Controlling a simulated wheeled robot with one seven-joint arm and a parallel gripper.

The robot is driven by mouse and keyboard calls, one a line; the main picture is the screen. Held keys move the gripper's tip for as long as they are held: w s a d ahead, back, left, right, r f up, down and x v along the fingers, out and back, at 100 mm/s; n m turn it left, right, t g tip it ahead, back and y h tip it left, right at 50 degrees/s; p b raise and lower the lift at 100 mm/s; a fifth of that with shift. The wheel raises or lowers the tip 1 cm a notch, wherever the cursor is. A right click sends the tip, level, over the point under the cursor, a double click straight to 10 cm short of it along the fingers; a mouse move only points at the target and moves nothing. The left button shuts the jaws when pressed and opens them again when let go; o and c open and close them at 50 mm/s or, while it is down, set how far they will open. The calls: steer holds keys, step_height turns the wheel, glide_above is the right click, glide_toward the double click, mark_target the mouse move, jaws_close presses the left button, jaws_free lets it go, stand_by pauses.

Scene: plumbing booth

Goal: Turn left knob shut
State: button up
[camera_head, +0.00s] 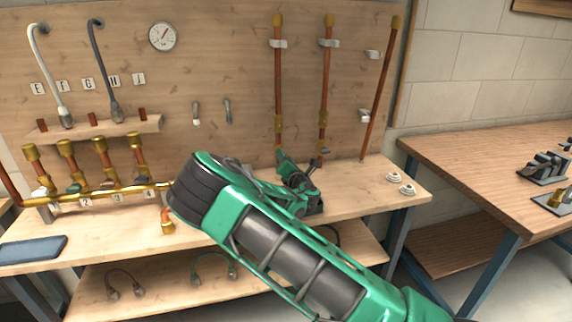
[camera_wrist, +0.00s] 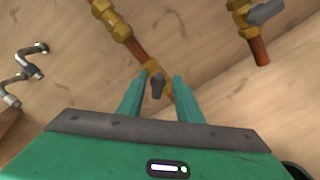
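The left knob (camera_wrist: 157,87) is a small dark handle on a brass valve of the left copper pipe (camera_head: 278,75). In the wrist view it shows between the two green fingers of my gripper (camera_wrist: 157,84). The fingers are apart, with a gap visible on each side of the knob. In the head view my gripper (camera_head: 283,160) is at the lower end of the left pipe, and my arm and hand hide the left knob there. A second valve with a grey knob (camera_wrist: 266,13) is on the middle pipe (camera_head: 325,75), to the right.
A third copper pipe (camera_head: 380,85) leans at the right of the wooden panel (camera_head: 220,60). A brass manifold (camera_head: 110,190) with several valves stands on the bench at the left. Two white round fittings (camera_head: 400,183) lie on the bench at the right.

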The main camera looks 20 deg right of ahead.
steer(key=s, duration=1)
steer(key=shift+s, duration=0.15)
steer(key=shift+o, duration=0.6)
steer(key=o, duration=0.4)
steer(key=a+r+m+g+h, duration=0.3)
steer(key=a+m+g+h, duration=0.1)
steer(key=m, duration=1.7)
steer(key=x, duration=1.1)
steer(key=shift+w, duration=0.3)
